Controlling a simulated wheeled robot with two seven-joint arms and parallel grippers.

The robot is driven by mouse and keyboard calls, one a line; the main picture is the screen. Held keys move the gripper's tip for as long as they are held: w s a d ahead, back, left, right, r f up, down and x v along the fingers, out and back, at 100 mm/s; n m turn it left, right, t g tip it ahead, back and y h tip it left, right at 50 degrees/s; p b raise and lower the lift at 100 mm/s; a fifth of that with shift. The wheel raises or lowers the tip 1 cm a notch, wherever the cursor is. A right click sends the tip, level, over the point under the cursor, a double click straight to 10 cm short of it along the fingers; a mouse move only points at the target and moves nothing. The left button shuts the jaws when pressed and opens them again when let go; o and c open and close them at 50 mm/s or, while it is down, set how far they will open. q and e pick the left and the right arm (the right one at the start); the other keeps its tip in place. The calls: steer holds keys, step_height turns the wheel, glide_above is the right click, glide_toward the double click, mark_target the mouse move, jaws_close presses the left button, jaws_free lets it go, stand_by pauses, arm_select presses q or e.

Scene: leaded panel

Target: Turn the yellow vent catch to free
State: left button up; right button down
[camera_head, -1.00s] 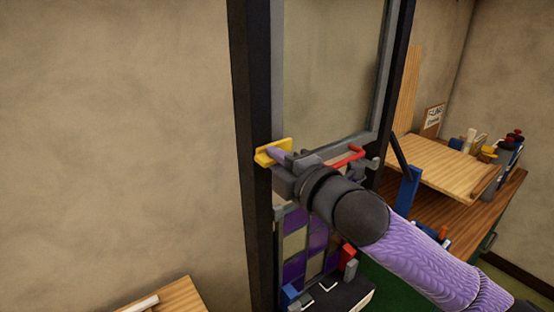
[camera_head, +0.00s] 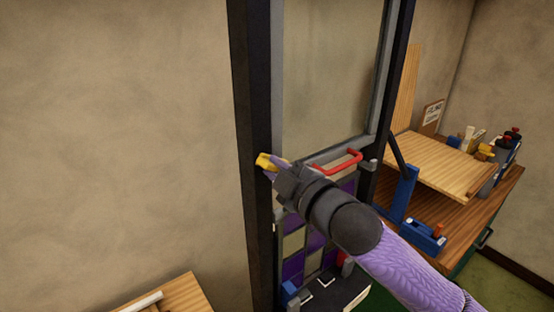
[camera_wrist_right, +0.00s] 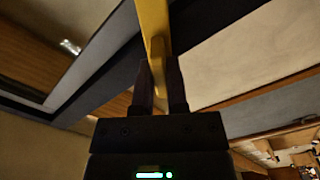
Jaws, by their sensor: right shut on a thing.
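The yellow vent catch (camera_head: 264,160) is on the dark left upright of the frame. Only a short yellow end shows in the head view; my right gripper hides the rest. In the right wrist view, the yellow catch (camera_wrist_right: 153,28) runs as a bar down between the fingers. My right gripper (camera_head: 275,169) is shut on the catch; its fingers (camera_wrist_right: 160,88) lie on either side of the bar in the wrist view. My left gripper is not in view.
A red handle (camera_head: 340,161) sits on the sash's lower rail, close to my right gripper. Purple and cream panes (camera_head: 293,243) are below. A wooden bench (camera_head: 470,205) with a blue tool and several pots stands at right. A wooden surface (camera_head: 185,295) shows at bottom left.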

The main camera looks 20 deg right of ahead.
steer(key=m+p, duration=0.4)
steer(key=m, duration=0.2)
steer(key=shift+r+m, duration=0.1)
steer(key=shift+m, duration=0.2)
steer(key=m+p, duration=0.3)
steer(key=m, duration=0.1)
steer(key=shift+m, duration=0.3)
steer(key=c, duration=0.6)
jaws_free()
steer(key=shift+c, duration=0.2)
steer(key=b+v, duration=0.2)
steer(key=v, duration=0.8)
steer(key=shift+b, duration=0.3)
